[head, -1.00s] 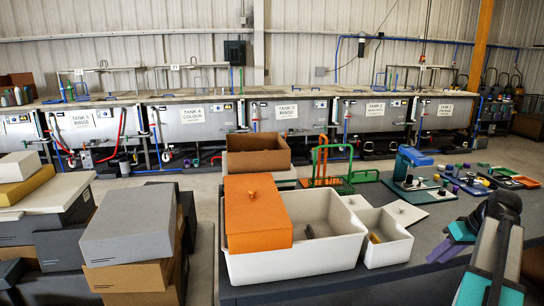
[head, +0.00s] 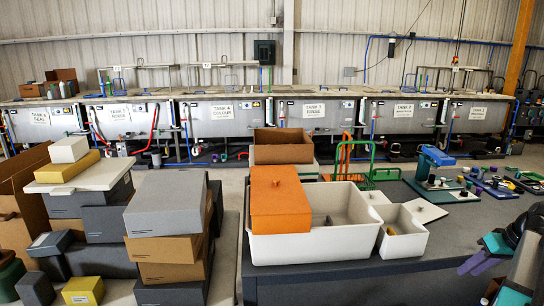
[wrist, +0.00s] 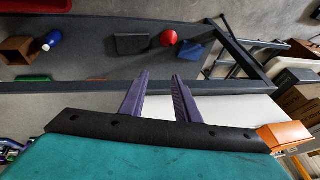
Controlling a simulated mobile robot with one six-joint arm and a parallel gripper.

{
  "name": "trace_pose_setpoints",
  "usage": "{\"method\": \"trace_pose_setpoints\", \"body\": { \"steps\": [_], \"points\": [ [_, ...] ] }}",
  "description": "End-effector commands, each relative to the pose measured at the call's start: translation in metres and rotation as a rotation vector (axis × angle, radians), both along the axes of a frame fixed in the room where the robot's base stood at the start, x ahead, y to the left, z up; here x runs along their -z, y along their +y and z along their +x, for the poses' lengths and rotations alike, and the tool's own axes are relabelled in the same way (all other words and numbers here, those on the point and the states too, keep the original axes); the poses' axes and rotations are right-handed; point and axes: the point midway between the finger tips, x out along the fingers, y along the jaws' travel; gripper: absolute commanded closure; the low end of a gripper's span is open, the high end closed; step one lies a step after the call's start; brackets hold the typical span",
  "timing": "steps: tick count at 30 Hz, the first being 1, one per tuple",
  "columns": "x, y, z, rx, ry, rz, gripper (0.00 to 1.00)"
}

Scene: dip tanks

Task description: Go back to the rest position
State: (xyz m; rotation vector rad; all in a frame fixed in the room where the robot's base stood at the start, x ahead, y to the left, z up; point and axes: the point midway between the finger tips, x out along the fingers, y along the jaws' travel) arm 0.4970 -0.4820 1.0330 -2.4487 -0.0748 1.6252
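My gripper (wrist: 161,75) shows in the wrist view as two purple fingers standing apart with nothing between them. It is open and empty. Behind the fingers are a black bar and my teal wrist housing. In the head view my arm is at the lower right edge, partly cut off, over the right part of the dark bench (head: 330,285).
Stacked boxes (head: 165,205) stand left. Tanks (head: 220,118) line the back. A red ball (wrist: 168,38) shows in the wrist view.

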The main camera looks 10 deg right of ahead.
Motion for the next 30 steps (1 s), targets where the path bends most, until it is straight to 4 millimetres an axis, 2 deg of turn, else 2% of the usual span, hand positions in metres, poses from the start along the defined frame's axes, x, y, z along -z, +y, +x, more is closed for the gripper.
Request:
{"method": "trace_pose_setpoints", "body": {
  "steps": [8,17,23,30],
  "points": [
    [0.003,0.014,0.014,-0.030,0.002,0.003,0.71],
    [0.028,0.044,0.040,-0.091,0.025,0.034,0.71],
    [0.061,0.080,0.063,-0.154,0.058,0.075,0.71],
    [0.127,0.151,0.088,-0.261,0.134,0.144,0.71]
  ]
}}
